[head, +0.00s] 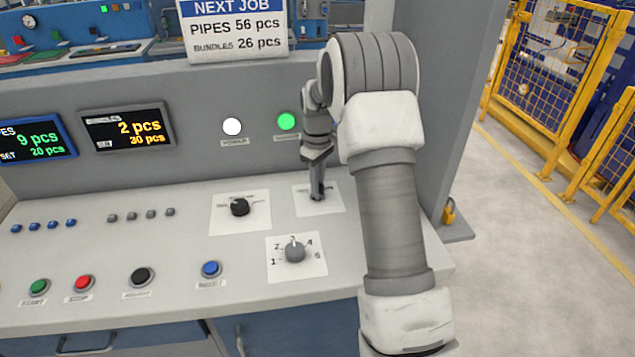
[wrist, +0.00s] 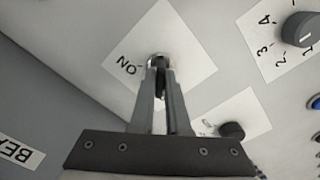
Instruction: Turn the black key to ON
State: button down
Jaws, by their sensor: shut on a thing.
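The black key (wrist: 160,88) shows as a dark piece between the fingers in the wrist view, at a round silver lock (wrist: 157,61). The lock sits on a white label plate (wrist: 185,50) with "ON" printed to one side of it. My gripper (wrist: 160,75) is shut on the key, with its fingertips close to the lock. In the head view my gripper (head: 317,194) points down at the white key plate (head: 333,200) on the console. The fingers hide most of the key there, and its exact turn angle cannot be told.
A black selector knob (head: 240,207) is left of the key plate, and a grey numbered dial (head: 295,250) is in front of it. Push buttons, such as the blue one (head: 211,269), line the front. A green lamp (head: 286,121) and a white lamp (head: 232,126) are behind.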

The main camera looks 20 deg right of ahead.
jog(key=m+p, duration=0.1)
jog(key=m, duration=0.3)
jog(key=shift+r+m, duration=0.1)
jog(key=shift+m, duration=0.2)
jog(key=m, duration=0.4)
jog(key=shift+m+p, duration=0.3)
jog(key=shift+p, duration=0.1)
jog(key=m+p, duration=0.1)
jog(key=m, duration=0.3)
jog(key=shift+m+p, duration=0.3)
jog(key=shift+m, duration=1.8)
jog(key=c, duration=0.9)
grip_release()
